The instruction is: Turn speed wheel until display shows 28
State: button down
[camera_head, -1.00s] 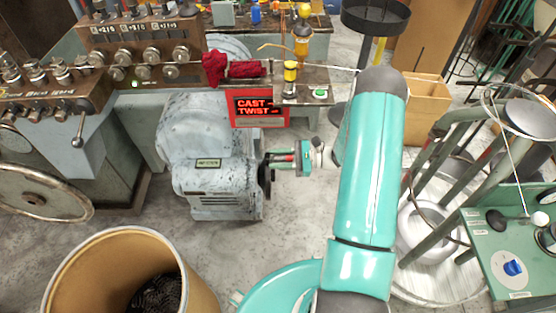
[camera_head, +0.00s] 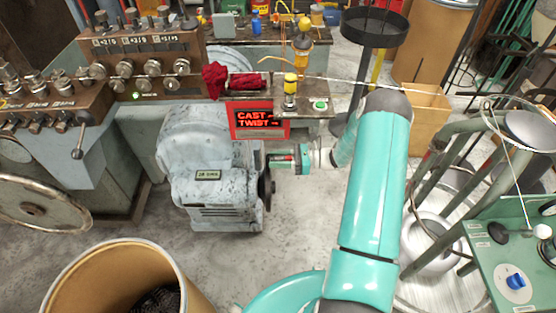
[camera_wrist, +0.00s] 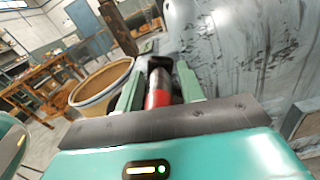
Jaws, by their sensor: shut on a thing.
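The speed wheel (camera_head: 266,188) is a dark disc on the right side of the grey speckled drive housing (camera_head: 206,138), seen nearly edge-on. A small pale display (camera_head: 208,175) on the housing's front seems to read 28 followed by small blurred letters. My gripper (camera_head: 284,158) is at the upper right of the wheel and is shut on its red handle. In the wrist view, the red handle (camera_wrist: 158,92) with a dark end lies between the green fingers of my gripper (camera_wrist: 157,84). The wheel's rim is not clear in the wrist view.
A red-lit CAST/TWIST sign (camera_head: 259,120) hangs above the housing, under a small bench with a green button (camera_head: 320,104). A fibre drum (camera_head: 70,262) stands at front left. A wire stand (camera_head: 440,200) is at right. Open floor (camera_head: 240,260) lies in front of the housing.

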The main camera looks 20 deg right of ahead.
jog(key=shift+d+f, duration=0.15)
jog(key=shift+f, duration=0.05)
jog(key=c, duration=1.2)
grip_release()
jog(key=shift+c, duration=0.2)
jog(key=shift+r, duration=0.1)
jog(key=v, duration=1.3)
jog(key=shift+s+d, duration=0.15)
jog(key=shift+d, duration=0.1)
